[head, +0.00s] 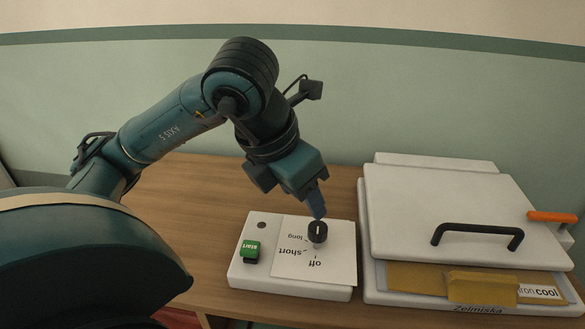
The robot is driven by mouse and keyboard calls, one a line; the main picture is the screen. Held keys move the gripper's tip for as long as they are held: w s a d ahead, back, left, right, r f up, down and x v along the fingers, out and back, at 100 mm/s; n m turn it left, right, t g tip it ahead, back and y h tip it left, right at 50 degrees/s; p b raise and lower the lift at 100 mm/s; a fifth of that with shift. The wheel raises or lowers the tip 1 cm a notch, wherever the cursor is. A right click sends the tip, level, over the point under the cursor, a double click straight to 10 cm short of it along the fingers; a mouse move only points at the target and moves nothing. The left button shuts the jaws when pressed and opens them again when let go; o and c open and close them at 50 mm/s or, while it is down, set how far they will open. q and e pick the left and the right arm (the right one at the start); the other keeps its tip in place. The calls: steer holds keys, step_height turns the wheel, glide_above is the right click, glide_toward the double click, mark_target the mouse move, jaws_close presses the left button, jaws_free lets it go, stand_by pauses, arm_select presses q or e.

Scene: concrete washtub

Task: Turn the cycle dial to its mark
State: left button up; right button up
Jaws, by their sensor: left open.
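The cycle dial (317,232) is a black round knob on a white control box (290,291) on the table. The sheet around it carries the words "off", "short" and "long", which read upside down from here. My left gripper (317,208) points down right above the dial, its fingertips at the dial's top edge. It is open, seen nearly edge-on, and I cannot tell whether the fingers touch or straddle the knob. My right gripper is not in view.
A green START button (250,251) and a small dark round spot (262,225) are on the box's left side. A white press (440,205) with a black handle (478,234) and an orange lever (552,217) stands close on the right. The wooden table (190,220) is clear at left.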

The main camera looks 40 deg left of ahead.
arm_select(q)
steer(key=v, duration=0.3)
steer(key=shift+s+r+p, duration=0.15)
steer(key=shift+r+p, duration=0.15)
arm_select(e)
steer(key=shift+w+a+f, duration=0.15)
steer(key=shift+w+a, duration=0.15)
